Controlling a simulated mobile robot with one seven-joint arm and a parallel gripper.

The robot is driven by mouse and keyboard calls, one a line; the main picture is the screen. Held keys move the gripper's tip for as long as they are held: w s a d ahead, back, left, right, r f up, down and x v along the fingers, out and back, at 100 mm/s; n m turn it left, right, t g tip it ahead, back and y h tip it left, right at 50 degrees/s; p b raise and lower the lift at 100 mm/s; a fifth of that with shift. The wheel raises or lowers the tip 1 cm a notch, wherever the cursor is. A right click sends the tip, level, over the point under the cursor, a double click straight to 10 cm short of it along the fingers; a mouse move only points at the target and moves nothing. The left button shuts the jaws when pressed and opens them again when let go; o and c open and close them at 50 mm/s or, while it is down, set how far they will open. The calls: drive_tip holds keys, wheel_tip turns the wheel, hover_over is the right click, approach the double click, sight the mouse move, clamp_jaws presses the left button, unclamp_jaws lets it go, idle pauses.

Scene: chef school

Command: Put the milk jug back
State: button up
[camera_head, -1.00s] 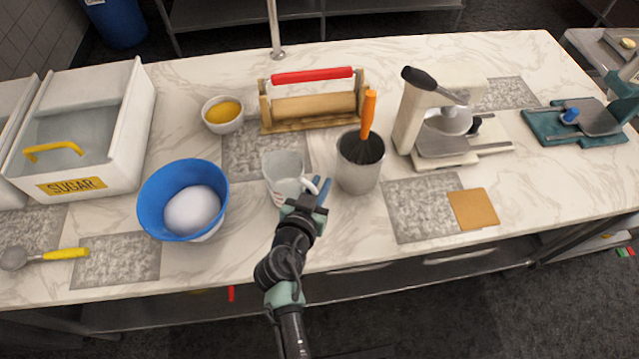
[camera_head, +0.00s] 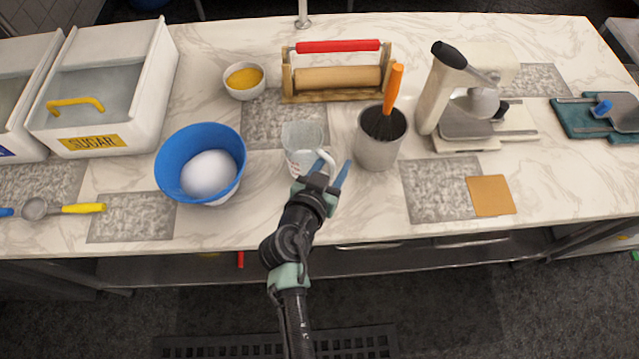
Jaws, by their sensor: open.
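The milk jug (camera_head: 303,139) is a clear, measuring-cup-like jug with a white handle (camera_head: 327,163). It stands upright on the marble counter, between the blue bowl and the grey utensil pot. My gripper (camera_head: 330,176) is open at the jug's front right, with its fingers pointing away from me toward the handle. The handle shows close to the fingers, and I cannot tell whether they touch it. The lower front part of the jug is partly hidden by my gripper.
A blue bowl (camera_head: 178,148) with a white mound is left of the jug. A grey pot (camera_head: 378,149) with an orange-handled brush is close on the right. A rolling pin stand (camera_head: 330,96) and a yellow-filled bowl (camera_head: 244,92) stand behind. A grey mat (camera_head: 424,189) is at right.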

drive_tip(key=b+v, duration=0.2)
drive_tip(key=v, duration=0.7)
drive_tip(key=shift+s+r, duration=0.2)
drive_tip(key=shift+s, duration=0.1)
drive_tip(key=shift+a, duration=0.1)
drive_tip(key=w+r+n+t+y, duration=0.1)
drive_tip(key=w+r+t, duration=0.3)
drive_tip(key=r, duration=1.3)
drive_tip(key=w+r+t+y, duration=0.2)
drive_tip(key=w+r+t, duration=0.25)
drive_tip(key=r, duration=1.25)
drive_tip(key=s+r+n+t+y, duration=0.1)
drive_tip(key=s+r+t, duration=0.1)
drive_tip(key=r, duration=0.5)
drive_tip(key=s+a+r+n+t+y, duration=0.1)
drive_tip(key=s+r+n+t, duration=0.1)
drive_tip(key=s+r, duration=0.3)
drive_tip(key=s+r+n+t+y, duration=0.1)
drive_tip(key=s+r, duration=0.3)
drive_tip(key=r, duration=0.6)
drive_tip(key=shift+s+a+r+t, duration=0.2)
drive_tip(key=shift+r+t, duration=0.15)
drive_tip(key=shift+t, duration=0.5)
drive_tip(key=shift+w, duration=0.1)
